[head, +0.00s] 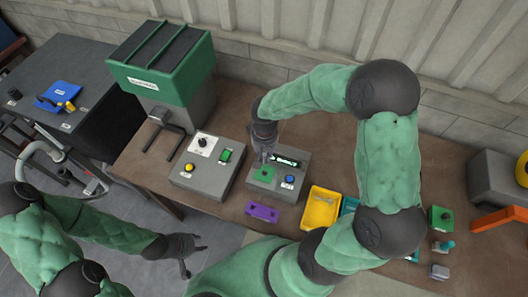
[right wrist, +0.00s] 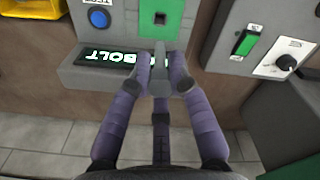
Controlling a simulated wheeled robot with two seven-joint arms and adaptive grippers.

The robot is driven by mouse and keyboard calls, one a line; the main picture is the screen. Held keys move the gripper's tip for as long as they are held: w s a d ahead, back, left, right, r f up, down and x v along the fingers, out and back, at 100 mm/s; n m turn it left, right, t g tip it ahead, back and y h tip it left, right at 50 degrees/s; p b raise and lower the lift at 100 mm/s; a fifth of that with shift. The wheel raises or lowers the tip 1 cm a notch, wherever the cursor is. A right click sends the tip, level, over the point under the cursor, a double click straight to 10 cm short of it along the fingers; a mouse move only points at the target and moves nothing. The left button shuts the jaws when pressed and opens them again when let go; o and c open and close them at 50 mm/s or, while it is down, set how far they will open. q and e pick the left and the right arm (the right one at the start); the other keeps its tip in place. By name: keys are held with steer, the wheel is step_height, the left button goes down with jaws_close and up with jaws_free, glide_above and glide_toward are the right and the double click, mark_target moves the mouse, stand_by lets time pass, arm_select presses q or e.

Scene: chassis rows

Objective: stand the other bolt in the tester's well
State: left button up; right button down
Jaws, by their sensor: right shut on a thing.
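The tester is a grey box (head: 270,190) on the bench with a green plate (head: 264,175), a blue button (head: 290,180) and a lit display. My right gripper (right wrist: 160,78) is shut on a grey bolt (right wrist: 159,82), just in front of the plate in that view. The bolt's far end is near the well; I cannot tell whether it touches. My left gripper (head: 188,254) is open and empty, off the bench's front edge.
A grey control box (head: 205,185) with a yellow button and green switch stands left of the tester. A purple block (head: 262,213) lies in front, and a yellow tray (head: 320,212) to the right. A green machine (head: 165,65) stands at the back left.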

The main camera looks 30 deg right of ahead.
steer(key=b, duration=0.6)
glide_above(265, 170)
steer(key=s, duration=0.1)
step_height(265, 170, down, 8)
steer(key=shift+a+r, duration=0.15)
steer(key=shift+a, duration=0.3)
stand_by(0.5)
steer(key=shift+f+b, duration=2.2)
steer(key=c, duration=1.1)
jaws_free()
steer(key=shift+r, duration=0.1)
steer(key=shift+s, duration=0.1)
